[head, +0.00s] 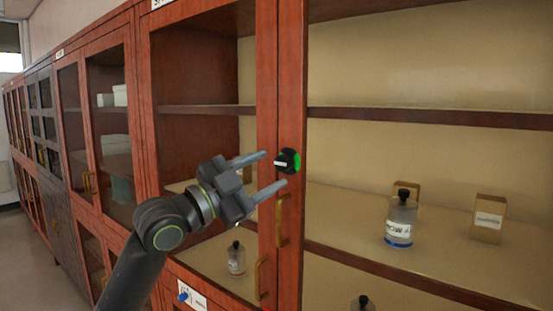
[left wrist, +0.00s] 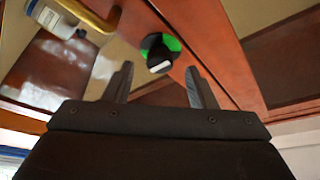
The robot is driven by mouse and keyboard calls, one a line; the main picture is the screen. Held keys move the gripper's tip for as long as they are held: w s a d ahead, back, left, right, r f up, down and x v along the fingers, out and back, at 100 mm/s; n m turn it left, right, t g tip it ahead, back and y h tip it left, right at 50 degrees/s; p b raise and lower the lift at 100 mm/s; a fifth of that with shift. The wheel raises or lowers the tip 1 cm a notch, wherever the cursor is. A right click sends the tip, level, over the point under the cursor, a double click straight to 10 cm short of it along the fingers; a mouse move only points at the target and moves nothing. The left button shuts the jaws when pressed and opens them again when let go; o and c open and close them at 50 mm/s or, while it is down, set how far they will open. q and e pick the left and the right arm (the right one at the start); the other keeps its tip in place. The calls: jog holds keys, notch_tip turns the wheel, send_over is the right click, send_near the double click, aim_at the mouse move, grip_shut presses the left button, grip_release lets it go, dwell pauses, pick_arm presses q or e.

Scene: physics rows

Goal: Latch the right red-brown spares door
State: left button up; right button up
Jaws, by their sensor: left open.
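The red-brown spares cabinet has glazed doors, and the right door's frame (head: 291,80) stands at the middle of the head view. A round black knob (head: 287,161) with a green patch and a white bar sits on this frame. In the left wrist view the knob (left wrist: 159,52) lies just beyond and between my fingertips. My left gripper (head: 270,173) is open, with one finger above and one below the knob's level; it also shows in the left wrist view (left wrist: 160,80). I cannot tell whether a finger touches the knob. My right gripper is not in view.
Brass handles (head: 282,221) and (head: 262,277) are below the knob, near my lower finger. Behind the glass, shelves hold a bottle with a blue base (head: 400,222) and a small box (head: 488,219). More cabinets run away to the left.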

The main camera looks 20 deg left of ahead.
aim_at(279, 165)
pick_arm(q)
jog(key=shift+p+x, duration=0.55)
jog(key=shift+x, duration=1.1)
jog(key=c, duration=1)
jog(key=shift+o, duration=0.2)
